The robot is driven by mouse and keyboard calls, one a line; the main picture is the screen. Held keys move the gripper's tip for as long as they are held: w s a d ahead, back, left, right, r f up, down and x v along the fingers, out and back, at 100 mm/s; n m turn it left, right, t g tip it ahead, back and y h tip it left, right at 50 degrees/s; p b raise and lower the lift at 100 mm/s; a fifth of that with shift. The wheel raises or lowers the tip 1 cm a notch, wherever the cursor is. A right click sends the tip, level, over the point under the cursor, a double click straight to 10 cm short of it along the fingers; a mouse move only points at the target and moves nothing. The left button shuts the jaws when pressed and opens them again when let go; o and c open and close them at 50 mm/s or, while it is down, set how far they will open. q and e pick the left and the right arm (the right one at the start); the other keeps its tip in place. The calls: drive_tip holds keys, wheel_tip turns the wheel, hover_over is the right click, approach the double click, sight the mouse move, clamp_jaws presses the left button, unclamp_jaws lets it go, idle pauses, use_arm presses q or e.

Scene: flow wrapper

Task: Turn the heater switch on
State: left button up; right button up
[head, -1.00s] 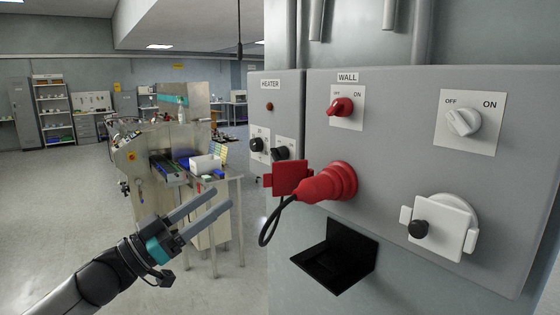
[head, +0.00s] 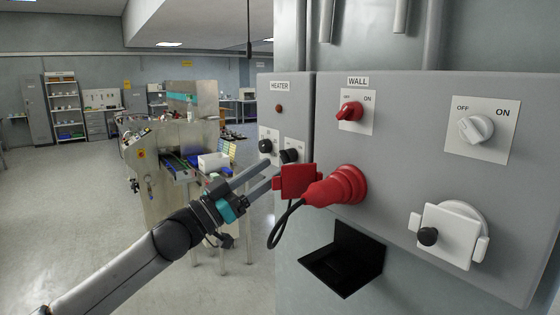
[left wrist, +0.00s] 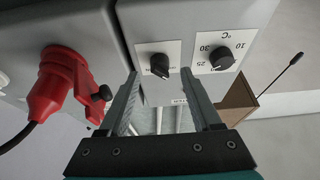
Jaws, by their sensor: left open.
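The heater box (head: 266,100) carries a "HEATER" label, a small dark red lamp and two black knobs on white plates. The heater switch (head: 289,155) is the knob nearer the red plug; in the left wrist view the switch (left wrist: 160,65) appears between the fingertips, with its pointer slanting. The temperature knob (left wrist: 221,58) beside it has a °C scale. My left gripper (head: 271,172) is open and empty, its fingers pointing at the heater box just below the knobs in the head view. Contact with the switch is not visible. My right gripper is out of view.
A red plug (head: 333,187) with a dark cable sticks out close to the right of my left gripper. The wall box has a red switch (head: 350,111), a white switch (head: 476,128) and a white socket (head: 449,233). A black bracket (head: 343,262) juts out below.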

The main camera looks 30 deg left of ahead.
sight(284, 160)
use_arm(q)
drive_tip(key=shift+p+x, duration=0.35)
drive_tip(key=shift+x, duration=1.4)
drive_tip(key=shift+c, duration=0.3)
clamp_jaws()
